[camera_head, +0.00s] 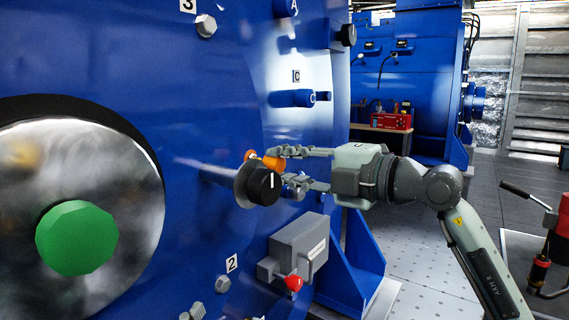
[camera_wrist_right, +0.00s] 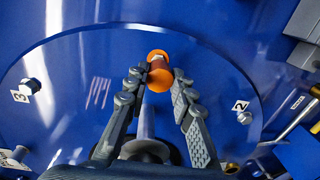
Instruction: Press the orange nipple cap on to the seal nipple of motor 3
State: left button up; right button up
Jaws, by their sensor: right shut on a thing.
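My right gripper (camera_head: 276,166) comes in from the right to the blue motor face (camera_head: 205,120). It is shut on the orange nipple cap (camera_head: 274,161), which sits at its fingertips. In the right wrist view the cap (camera_wrist_right: 158,74) shows between the two fingertips (camera_wrist_right: 154,88), in front of the blue face. My left gripper is not in view.
A grey box (camera_head: 300,247) with a red knob (camera_head: 293,283) sits lower. A large metal disc with a green centre (camera_head: 77,238) is at left. A blue fitting (camera_head: 297,98) projects above.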

aim_at(282, 164)
jog(key=shift+p+x, duration=1.1)
jog(key=shift+x, duration=0.5)
jog(key=o, duration=0.8)
jog(key=shift+r, duration=0.1)
jog(key=shift+o, duration=0.2)
jog(key=shift+d, duration=0.1)
jog(key=v, duration=1.1)
jog(key=shift+s+d, duration=0.3)
